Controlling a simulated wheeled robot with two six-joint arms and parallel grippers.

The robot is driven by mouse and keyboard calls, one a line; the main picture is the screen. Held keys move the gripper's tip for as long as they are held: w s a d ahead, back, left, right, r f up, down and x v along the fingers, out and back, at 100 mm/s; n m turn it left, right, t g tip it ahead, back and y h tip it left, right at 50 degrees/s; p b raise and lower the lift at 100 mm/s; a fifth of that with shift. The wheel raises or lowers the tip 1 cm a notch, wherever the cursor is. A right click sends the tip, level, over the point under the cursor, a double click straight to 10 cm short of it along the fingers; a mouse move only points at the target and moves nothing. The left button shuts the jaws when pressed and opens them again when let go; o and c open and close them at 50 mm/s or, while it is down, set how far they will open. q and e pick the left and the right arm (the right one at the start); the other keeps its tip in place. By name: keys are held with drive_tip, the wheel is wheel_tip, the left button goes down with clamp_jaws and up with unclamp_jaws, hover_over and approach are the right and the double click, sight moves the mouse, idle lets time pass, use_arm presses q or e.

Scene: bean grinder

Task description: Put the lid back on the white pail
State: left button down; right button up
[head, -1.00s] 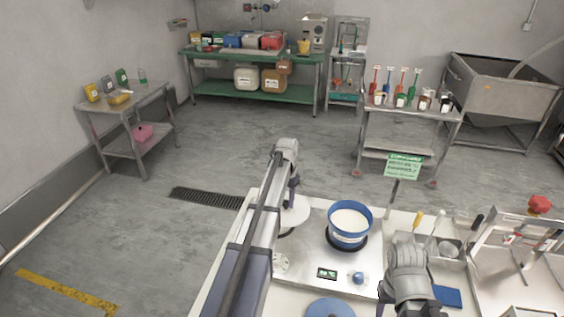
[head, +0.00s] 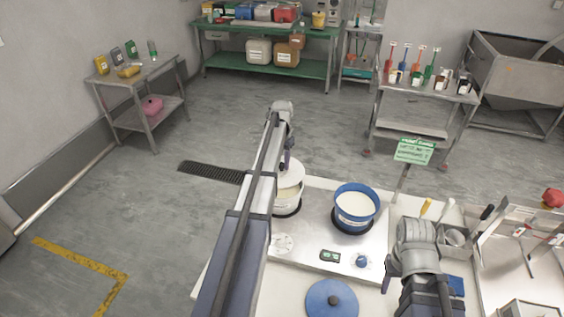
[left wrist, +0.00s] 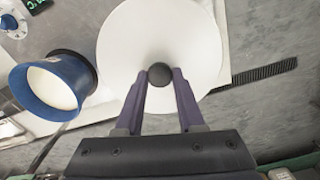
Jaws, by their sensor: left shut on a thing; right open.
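My left gripper (head: 288,160) is shut on the dark knob (left wrist: 160,74) of the white lid (left wrist: 125,45). In the head view the lid (head: 292,171) is at the top of the white pail (head: 286,205), partly behind my left arm. A cream-coloured area shows beneath the lid's front edge; I cannot tell whether lid and rim touch. The pail stands on a dark ring at the left of the steel plate. In the left wrist view the lid hides the pail. My right gripper (head: 420,278) is open at the front right, its fingertips mostly hidden.
A blue pail (head: 355,211) with pale contents stands right of the white pail, and also shows in the left wrist view (left wrist: 50,88). A blue disc (head: 331,300) lies at the front. A green sign (head: 414,151) stands behind. Tools and a tray are at the right.

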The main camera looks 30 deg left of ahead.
sight(282, 170)
use_arm(q)
drive_tip(key=shift+f+b, duration=2.1)
drive_tip(key=shift+f, duration=0.3)
drive_tip(key=shift+f, duration=0.15)
idle(0.4)
drive_tip(key=shift+c, duration=2.2)
unclamp_jaws()
drive_tip(key=shift+o, duration=0.3)
drive_tip(key=o, duration=0.4)
